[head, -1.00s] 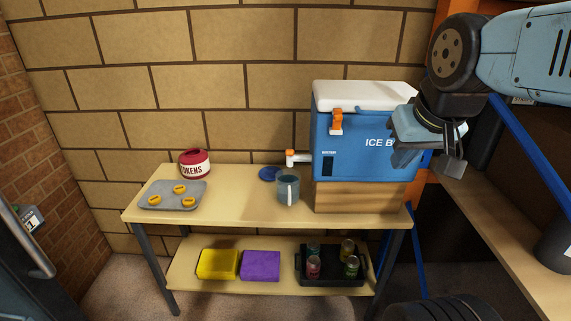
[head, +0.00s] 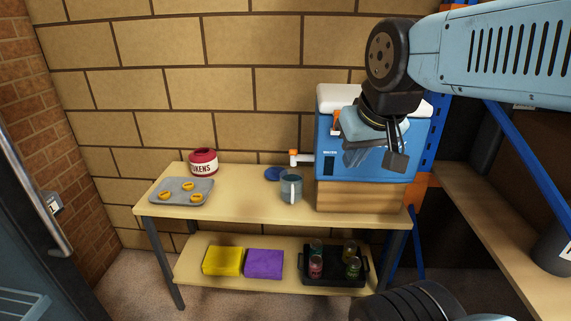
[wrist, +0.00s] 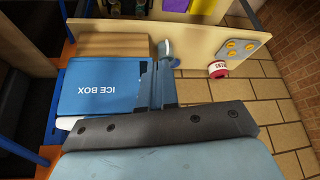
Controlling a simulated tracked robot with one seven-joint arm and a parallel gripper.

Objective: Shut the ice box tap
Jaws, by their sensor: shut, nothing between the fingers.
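The blue ice box (head: 325,160) with a white lid stands on a wooden block (head: 350,197) at the right of the table. Its white tap (head: 303,158) sticks out to the left, with an orange part at its outer end. A grey-blue mug (head: 291,188) stands below and near the tap. My gripper (head: 388,160) is shut and empty, in front of the ice box and to the right of the tap. The wrist view shows the ice box (wrist: 98,98) upside down, beside my gripper (wrist: 165,80). The tap cannot be made out there.
On the table (head: 240,205) are a blue disc (head: 272,174), a red and white pot (head: 203,162) and a grey tray (head: 172,196) with yellow rings. The lower shelf holds yellow and purple blocks and a black tray (head: 335,280) of cans. A bench (head: 500,240) runs along the right.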

